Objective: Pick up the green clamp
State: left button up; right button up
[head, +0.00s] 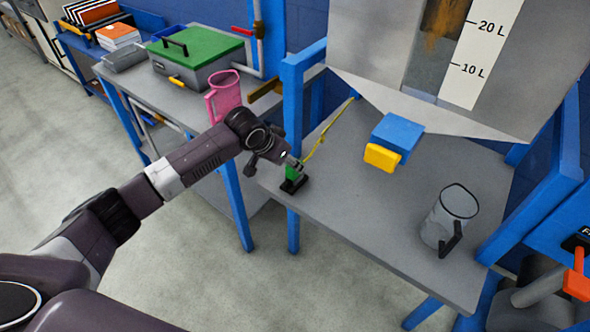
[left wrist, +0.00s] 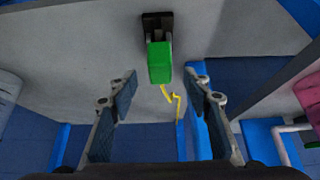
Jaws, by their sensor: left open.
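The green clamp (head: 292,172) stands on its black base at the left edge of the grey table (head: 370,215). In the left wrist view the clamp's green part (left wrist: 160,63) lies ahead, centred in the gap between my fingers and just beyond the fingertips. My left gripper (head: 296,163) is right at the clamp in the head view and partly covers it. In the left wrist view its two fingers (left wrist: 162,76) are spread apart, with nothing held between them. I cannot tell whether a finger touches the clamp. My right gripper does not show.
A thin yellow tube (head: 322,137) rises behind the clamp. A blue post (head: 292,105) stands close by. A hopper with a blue and yellow valve (head: 383,157) hangs over the table. A clear jug (head: 445,218) stands right. A pink jug (head: 223,98) is on the left bench.

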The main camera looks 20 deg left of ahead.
pick_arm(q)
jog(key=x, duration=0.4)
jog(key=shift+w+d+r, duration=0.1)
jog(key=shift+w+r, duration=0.05)
jog(key=shift+w, duration=0.05)
jog(key=shift+w+f, duration=0.15)
jog(key=shift+f, duration=0.1)
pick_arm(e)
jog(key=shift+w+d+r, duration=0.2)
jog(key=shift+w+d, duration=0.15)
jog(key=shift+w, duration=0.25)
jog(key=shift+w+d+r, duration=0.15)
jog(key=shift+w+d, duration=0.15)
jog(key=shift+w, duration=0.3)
pick_arm(q)
jog(key=c, duration=0.7)
grip_shut()
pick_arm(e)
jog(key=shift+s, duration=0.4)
